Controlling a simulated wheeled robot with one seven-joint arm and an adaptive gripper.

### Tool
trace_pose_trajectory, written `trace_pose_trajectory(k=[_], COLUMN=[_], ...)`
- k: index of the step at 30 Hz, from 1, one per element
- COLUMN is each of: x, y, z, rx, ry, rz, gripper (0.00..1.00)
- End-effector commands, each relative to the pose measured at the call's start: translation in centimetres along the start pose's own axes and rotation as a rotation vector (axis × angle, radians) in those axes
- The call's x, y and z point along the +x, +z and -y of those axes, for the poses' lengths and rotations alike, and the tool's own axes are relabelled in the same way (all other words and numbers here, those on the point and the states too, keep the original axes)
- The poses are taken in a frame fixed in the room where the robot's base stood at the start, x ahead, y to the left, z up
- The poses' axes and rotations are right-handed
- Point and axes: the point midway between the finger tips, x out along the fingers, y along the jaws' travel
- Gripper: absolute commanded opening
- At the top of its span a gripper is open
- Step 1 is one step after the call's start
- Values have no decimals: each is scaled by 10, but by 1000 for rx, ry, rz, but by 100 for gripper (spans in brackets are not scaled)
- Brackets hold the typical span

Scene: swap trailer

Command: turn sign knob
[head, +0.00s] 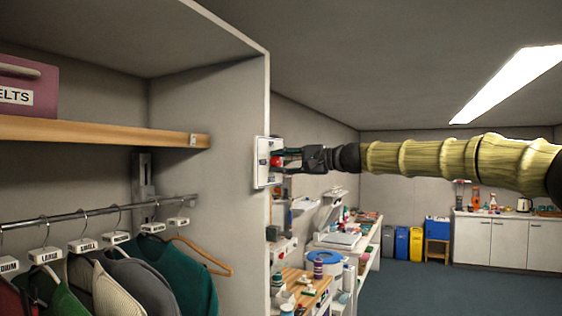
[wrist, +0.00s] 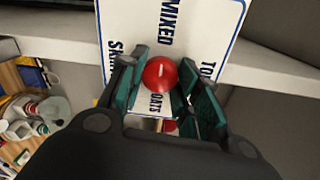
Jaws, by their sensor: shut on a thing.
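The sign (head: 263,162) is a white plate with a dark blue border, fixed at the front edge of the wardrobe's side panel. In the wrist view the sign (wrist: 190,42) shows the word MIXED and parts of other words around its knob. The red round knob (wrist: 160,73) has a white pointer line, which points toward MIXED. My gripper (wrist: 163,88) is shut on the knob, with a finger on each side of it. In the head view my gripper (head: 289,158) reaches the sign from the right, and the knob (head: 275,161) shows only partly.
Clothes on hangers (head: 120,260) hang from a rail at the left, under a wooden shelf (head: 100,132) with a pink box (head: 28,88). Cluttered worktables (head: 345,240) stand beyond the panel. Open floor (head: 450,290) lies at the right.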

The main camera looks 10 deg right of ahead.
Motion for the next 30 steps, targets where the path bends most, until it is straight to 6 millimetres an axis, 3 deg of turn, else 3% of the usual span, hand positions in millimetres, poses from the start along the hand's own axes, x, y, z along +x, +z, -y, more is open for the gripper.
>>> trace_pose_trajectory(k=[14,15,18,30], x=[-2,-2,-1,-4], y=[-2,-2,-2,0], z=[1,1,1,1], rx=[12,12,12,11], ry=[-3,-3,-2,-1], rz=[-3,-3,-2,0], gripper=[9,38,55,55])
